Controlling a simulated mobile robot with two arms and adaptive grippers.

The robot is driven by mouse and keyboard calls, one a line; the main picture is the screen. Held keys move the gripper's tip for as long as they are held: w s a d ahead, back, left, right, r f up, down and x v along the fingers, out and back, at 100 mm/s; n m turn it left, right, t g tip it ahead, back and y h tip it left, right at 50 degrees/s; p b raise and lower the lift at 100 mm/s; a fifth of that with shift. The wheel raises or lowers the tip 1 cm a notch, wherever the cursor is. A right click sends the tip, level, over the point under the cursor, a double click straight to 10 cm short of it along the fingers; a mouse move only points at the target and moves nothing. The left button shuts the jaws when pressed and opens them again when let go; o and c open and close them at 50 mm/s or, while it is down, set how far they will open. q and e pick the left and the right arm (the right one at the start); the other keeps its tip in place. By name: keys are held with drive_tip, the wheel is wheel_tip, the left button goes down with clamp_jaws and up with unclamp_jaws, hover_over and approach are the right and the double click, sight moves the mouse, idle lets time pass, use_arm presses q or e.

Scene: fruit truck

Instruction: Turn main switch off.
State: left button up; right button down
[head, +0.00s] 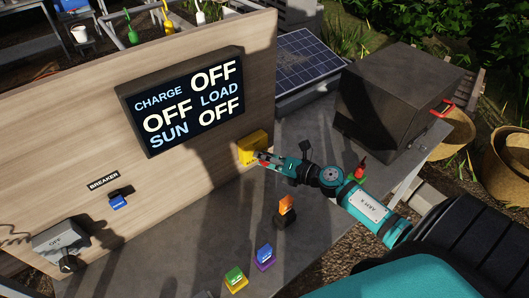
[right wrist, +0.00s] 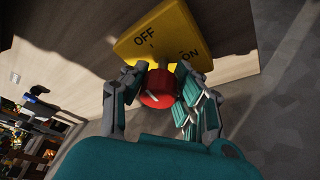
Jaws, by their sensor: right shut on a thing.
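The main switch is a yellow box (head: 250,146) low on the right end of the wooden panel. In the right wrist view the yellow box (right wrist: 165,35) carries the labels OFF and ON and a red round knob (right wrist: 158,88) with a white mark. My right gripper (right wrist: 155,82) is shut on the red knob, with fingers on both sides of it. In the head view my right gripper (head: 264,160) reaches the box from the right and hides most of the knob. I cannot tell for sure which label the mark points to. My left gripper is out of view.
A display (head: 185,100) on the wooden panel (head: 80,140) reads OFF for charge, load and sun. A breaker (head: 118,200) and a grey box marked OFF (head: 58,240) sit at left. Small coloured blocks (head: 236,279) stand on the grey table (head: 185,245). A dark box (head: 395,95) stands behind my arm.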

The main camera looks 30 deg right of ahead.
drive_tip(key=shift+f+n+p, duration=0.1)
drive_tip(key=shift+n+p, duration=0.4)
drive_tip(key=shift+p, duration=0.05)
drive_tip(key=c, duration=0.9)
unclamp_jaws()
drive_tip(key=shift+h, duration=0.3)
drive_tip(key=shift+c, duration=0.2)
drive_tip(key=v, duration=1.2)
